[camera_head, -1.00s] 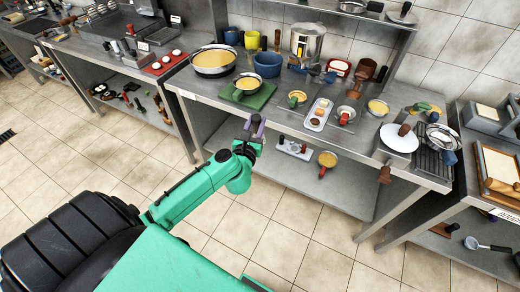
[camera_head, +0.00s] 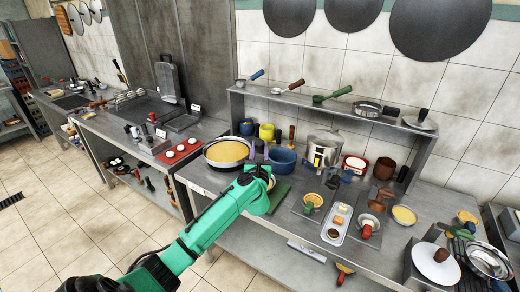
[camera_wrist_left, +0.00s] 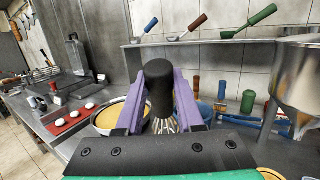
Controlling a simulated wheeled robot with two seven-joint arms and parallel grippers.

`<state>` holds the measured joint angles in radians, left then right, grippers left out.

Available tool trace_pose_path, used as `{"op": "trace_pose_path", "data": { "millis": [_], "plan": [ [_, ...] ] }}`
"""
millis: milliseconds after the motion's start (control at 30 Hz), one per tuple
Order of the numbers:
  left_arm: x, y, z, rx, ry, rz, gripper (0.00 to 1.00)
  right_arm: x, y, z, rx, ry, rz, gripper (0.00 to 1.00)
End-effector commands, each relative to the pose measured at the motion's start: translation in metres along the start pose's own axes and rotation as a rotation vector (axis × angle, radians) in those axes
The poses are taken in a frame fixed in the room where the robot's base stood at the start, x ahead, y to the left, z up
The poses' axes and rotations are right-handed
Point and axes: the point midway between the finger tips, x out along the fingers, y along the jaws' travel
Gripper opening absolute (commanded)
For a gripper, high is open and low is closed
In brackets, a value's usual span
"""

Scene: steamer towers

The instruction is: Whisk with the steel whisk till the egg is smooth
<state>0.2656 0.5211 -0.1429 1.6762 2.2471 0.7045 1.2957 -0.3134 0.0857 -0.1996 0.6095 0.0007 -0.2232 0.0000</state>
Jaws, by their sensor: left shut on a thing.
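My left gripper (camera_head: 258,152) is over the counter's front, above the green board (camera_head: 279,194). In the left wrist view its purple fingers (camera_wrist_left: 160,100) are shut on the black handle of the steel whisk (camera_wrist_left: 158,78). The whisk stands about upright, and its wire end (camera_wrist_left: 164,126) shows below the fingers. A small vessel of yellow liquid (camera_head: 270,183) on the board is mostly hidden by my gripper. Whether the wires touch the liquid cannot be seen. My right gripper is not in view.
A wide pan of yellow liquid (camera_head: 227,151) stands left of the gripper, and a blue bowl (camera_head: 282,160) close on its right. A steel pot (camera_head: 323,148) stands behind. A shelf (camera_head: 330,110) runs above the back. Small pans and a tray (camera_head: 336,224) crowd the right.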

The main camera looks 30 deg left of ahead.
Motion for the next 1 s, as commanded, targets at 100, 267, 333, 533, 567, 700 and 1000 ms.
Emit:
{"op": "trace_pose_path", "data": {
  "millis": [100,267,333,533,567,700,1000],
  "plan": [
    [-0.001,0.0,-0.006,0.0,0.001,0.007,0.0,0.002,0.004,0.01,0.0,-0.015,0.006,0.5],
    [-0.004,0.0,-0.027,0.0,0.0,0.007,0.0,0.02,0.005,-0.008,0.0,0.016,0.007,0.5],
    [-0.005,0.0,-0.036,0.0,0.001,0.006,0.0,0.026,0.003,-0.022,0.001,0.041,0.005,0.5],
    [-0.009,0.0,-0.061,0.0,0.001,0.007,0.0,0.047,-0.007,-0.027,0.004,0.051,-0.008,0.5],
    [-0.009,0.0,-0.065,0.0,0.001,0.007,0.0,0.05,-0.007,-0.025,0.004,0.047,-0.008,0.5],
    [-0.012,0.0,-0.082,0.0,0.001,0.006,0.0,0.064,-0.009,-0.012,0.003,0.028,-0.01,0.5],
    [-0.015,0.0,-0.102,0.001,-0.001,0.006,0.0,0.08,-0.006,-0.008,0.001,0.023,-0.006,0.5]
  ]
}}
